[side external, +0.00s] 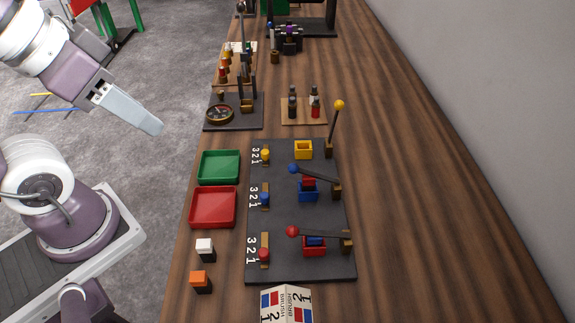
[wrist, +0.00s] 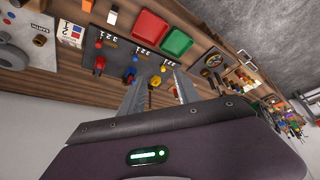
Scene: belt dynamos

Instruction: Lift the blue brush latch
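The blue brush latch is a dark lever with a blue ball knob (side external: 293,168), lying lowered over a blue holder (side external: 308,195) with a red block in it, on the dark grey board (side external: 285,272). Blue parts of this station (wrist: 130,74) also show small in the wrist view. My gripper (side external: 154,127) is in the air left of the table, well apart from the latch. In the wrist view its two fingers (wrist: 160,76) stand apart with nothing between them.
A red-knobbed lever (side external: 292,231) lies lowered over a red holder. A yellow-knobbed lever (side external: 339,104) stands upright beside an empty yellow holder (side external: 303,149). Green (side external: 219,167) and red (side external: 213,207) trays lie left of the board. The table's right side is clear.

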